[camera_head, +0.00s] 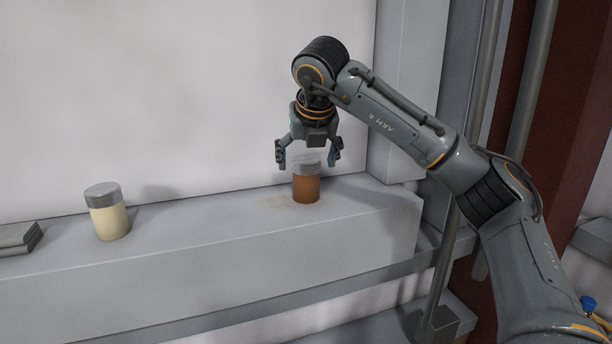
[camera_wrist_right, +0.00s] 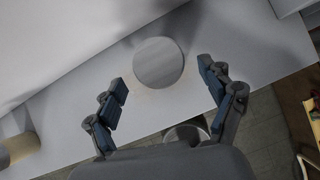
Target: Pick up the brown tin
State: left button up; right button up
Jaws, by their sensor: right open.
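The brown tin (camera_head: 306,187) with a grey lid stands upright on the grey ledge (camera_head: 220,244), near its right end. In the right wrist view its round grey lid (camera_wrist_right: 159,63) lies ahead of and between the fingertips. My right gripper (camera_head: 308,158) points down right above the tin, its fingers spread to either side of the lid. In the wrist view the right gripper (camera_wrist_right: 164,84) is open with nothing between its pads. I cannot tell whether a finger touches the tin. My left gripper is in neither view.
A cream jar (camera_head: 109,219) with a grey lid stands further left on the ledge. Flat grey pieces (camera_head: 18,238) lie at the far left. A pale wall (camera_head: 180,90) rises behind the ledge, and a grey upright (camera_head: 408,90) stands right of the tin. The ledge between jar and tin is clear.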

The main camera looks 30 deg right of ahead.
jog(key=p+x, duration=0.1)
jog(key=x, duration=0.3)
jog(key=shift+w+d+p, duration=0.1)
jog(key=shift+d+p, duration=0.15)
jog(key=shift+p, duration=0.1)
jog(key=shift+a, duration=0.15)
jog(key=shift+c, duration=0.9)
jog(key=shift+r, duration=0.1)
jog(key=c, duration=1.1)
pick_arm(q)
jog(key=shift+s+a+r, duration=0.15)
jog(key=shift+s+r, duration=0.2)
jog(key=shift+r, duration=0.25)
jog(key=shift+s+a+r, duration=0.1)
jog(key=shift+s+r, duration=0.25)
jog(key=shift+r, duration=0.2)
pick_arm(e)
jog(key=shift+c, duration=0.3)
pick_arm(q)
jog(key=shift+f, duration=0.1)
